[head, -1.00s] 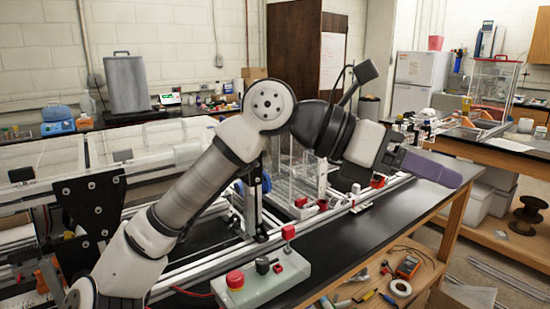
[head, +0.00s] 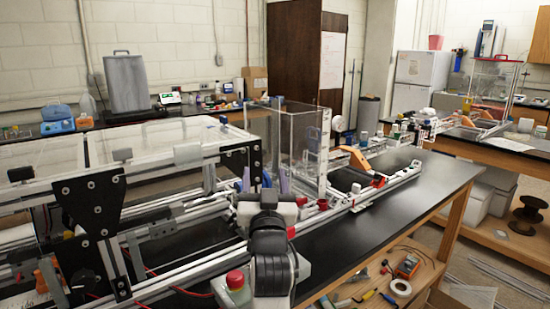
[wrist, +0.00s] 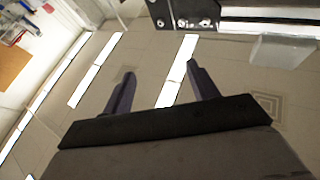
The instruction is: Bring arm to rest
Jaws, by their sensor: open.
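My gripper (head: 265,176) points upward in the head view, with its two purple fingers apart and nothing seen between them. My arm (head: 268,255) is folded in front of the extrusion frame, with its dark and white links low in the picture. In the wrist view my gripper (wrist: 161,72) shows both dark fingers spread, with ceiling and light panels beyond them. The extrusion frame (head: 195,152) stands behind and to the left of my arm. I cannot tell the exact gap between them.
A control box with a red button (head: 235,279) sits beside my arm, partly hidden. A clear box (head: 303,130) stands behind my gripper. The black tabletop (head: 400,200) is bare at right. A black plate (wrist: 190,14) shows at the wrist view's top.

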